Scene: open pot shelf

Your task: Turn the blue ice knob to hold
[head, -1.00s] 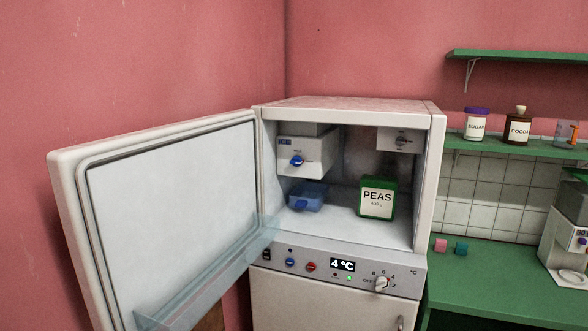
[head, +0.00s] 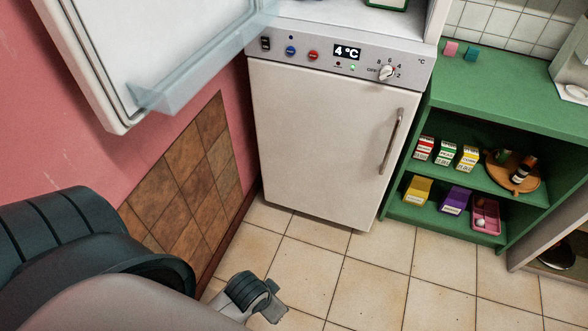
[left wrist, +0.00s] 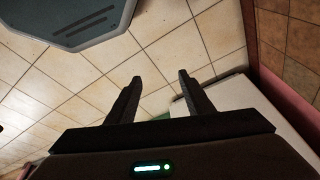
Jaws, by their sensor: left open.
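My right gripper is not in view.
The open upper door (head: 95,60) with its clear bin (head: 190,75) reaches out at the upper left. A green shelf unit (head: 505,85) with boxes stands right of the fridge. The tiled floor (head: 380,280) in front is clear.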

